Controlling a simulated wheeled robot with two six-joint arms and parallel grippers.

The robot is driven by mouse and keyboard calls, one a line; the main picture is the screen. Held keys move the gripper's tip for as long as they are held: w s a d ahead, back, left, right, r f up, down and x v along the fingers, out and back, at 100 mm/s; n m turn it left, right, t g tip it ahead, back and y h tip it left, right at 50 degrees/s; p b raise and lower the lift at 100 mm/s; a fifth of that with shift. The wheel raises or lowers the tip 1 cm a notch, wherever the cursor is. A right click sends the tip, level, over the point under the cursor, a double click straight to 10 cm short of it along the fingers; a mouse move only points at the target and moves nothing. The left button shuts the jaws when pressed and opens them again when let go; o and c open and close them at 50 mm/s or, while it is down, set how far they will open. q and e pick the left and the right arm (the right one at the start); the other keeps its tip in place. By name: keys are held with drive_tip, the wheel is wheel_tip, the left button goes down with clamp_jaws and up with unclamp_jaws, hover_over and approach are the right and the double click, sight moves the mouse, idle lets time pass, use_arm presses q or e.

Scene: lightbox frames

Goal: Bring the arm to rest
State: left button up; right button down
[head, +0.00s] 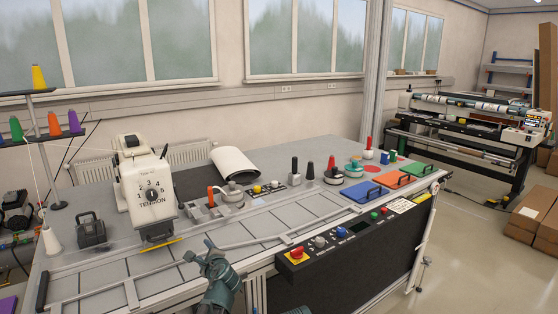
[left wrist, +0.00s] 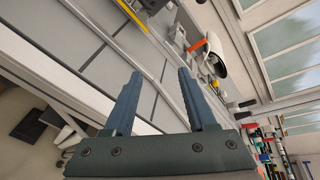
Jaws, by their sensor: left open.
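My left gripper (head: 205,252) is in the lower middle of the head view, at the front edge of the grey worktable (head: 100,280). In the left wrist view, its two fingers (left wrist: 158,95) stand apart with nothing between them. A grey rail on the table passes beyond the fingertips. I cannot tell from the pictures whether the fingers touch it. My right gripper does not show; only a small teal piece of my body is at the bottom edge of the head view.
A white tension machine (head: 152,190) stands at the table's left. Blue (head: 362,191), orange and green handled plates lie at the right. A black control panel (head: 350,255) with a red knob (head: 296,253) is on the front, right of the gripper. Open floor (head: 470,260) lies farther right.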

use_arm(q)
drive_tip(key=s+d+f+n+g+h, duration=0.2)
drive_tip(key=s+d+f+n+g, duration=0.2)
drive_tip(key=s, duration=0.6)
drive_tip(key=s+d+f+n+g+h, duration=0.2)
drive_tip(key=s+d+f+n+g, duration=0.2)
drive_tip(key=s, duration=0.7)
drive_tip(key=s+d+f+n+g+h, duration=0.2)
drive_tip(key=s+d+f+n+g, duration=0.2)
drive_tip(key=s+d+f+n, duration=0.3)
drive_tip(key=s+d+f, duration=0.1)
drive_tip(key=s+d, duration=0.1)
drive_tip(key=s, duration=0.1)
drive_tip(key=shift+s+d+g+b, duration=0.2)
drive_tip(key=shift+g+b, duration=0.1)
drive_tip(key=shift+g, duration=0.1)
